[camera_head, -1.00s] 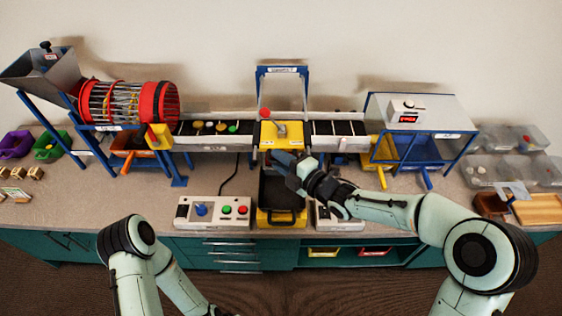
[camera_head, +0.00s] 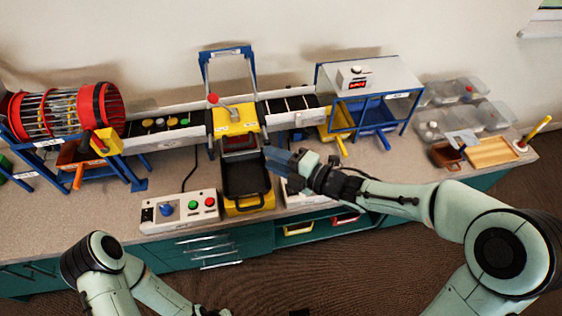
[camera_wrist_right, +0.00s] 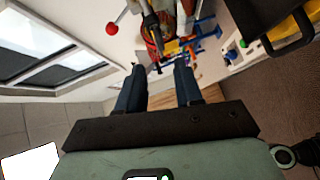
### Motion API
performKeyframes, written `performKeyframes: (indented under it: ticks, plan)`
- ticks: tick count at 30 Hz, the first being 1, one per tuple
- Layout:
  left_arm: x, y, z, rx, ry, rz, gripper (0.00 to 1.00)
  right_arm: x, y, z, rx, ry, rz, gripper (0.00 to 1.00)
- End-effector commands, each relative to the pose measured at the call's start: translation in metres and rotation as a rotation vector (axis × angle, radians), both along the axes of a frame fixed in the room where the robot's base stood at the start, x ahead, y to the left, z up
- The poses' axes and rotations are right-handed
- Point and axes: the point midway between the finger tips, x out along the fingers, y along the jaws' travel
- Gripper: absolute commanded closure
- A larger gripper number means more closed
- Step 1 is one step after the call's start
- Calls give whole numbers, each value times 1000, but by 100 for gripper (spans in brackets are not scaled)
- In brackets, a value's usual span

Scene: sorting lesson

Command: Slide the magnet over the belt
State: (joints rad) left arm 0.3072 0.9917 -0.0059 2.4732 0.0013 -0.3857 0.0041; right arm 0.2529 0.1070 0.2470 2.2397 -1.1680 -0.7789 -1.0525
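The conveyor belt (camera_head: 287,103) runs across the back of the counter, with several coloured discs (camera_head: 160,122) on its left part. A blue frame (camera_head: 203,75) stands over its middle. Under it is a yellow block (camera_head: 235,122) with a grey bar and a red knob (camera_head: 213,99); it looks like the magnet unit, its label unreadable. My right gripper (camera_head: 272,157) is in front of the belt, right of and below the block, apart from it. In the right wrist view its two blue fingers (camera_wrist_right: 158,88) are spread and empty.
A black tray in a yellow holder (camera_head: 235,209) stands below the block. A control box (camera_head: 180,212) sits left of it; another is partly behind my right arm.

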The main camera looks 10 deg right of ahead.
Motion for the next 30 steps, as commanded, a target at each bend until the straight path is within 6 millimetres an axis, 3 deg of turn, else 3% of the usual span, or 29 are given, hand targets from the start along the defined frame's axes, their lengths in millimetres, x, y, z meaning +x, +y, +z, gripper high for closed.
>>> performKeyframes:
  ticks: [4,14,17,19,22,25,28,30]
  plan:
    - [0,0,-1,0,0,0,100,-10,-11,2,-1,-1,-2,65]
    - [0,0,-1,0,0,0,100,-12,-12,3,0,0,0,65]
    - [0,0,-1,0,0,0,67,-11,-13,-3,15,27,-12,65]
    - [0,0,-1,0,0,0,67,-8,-17,-21,61,110,-50,65]
    - [0,0,-1,0,0,0,67,-4,-27,-78,199,361,-178,65]
    - [0,0,-1,0,0,0,67,-16,-39,-166,391,738,-394,65]
    - [0,0,-1,0,0,0,67,-57,-47,-260,572,1137,-673,65]
    - [0,0,0,1,-2,-2,67,-101,-49,-318,677,1398,-899,65]
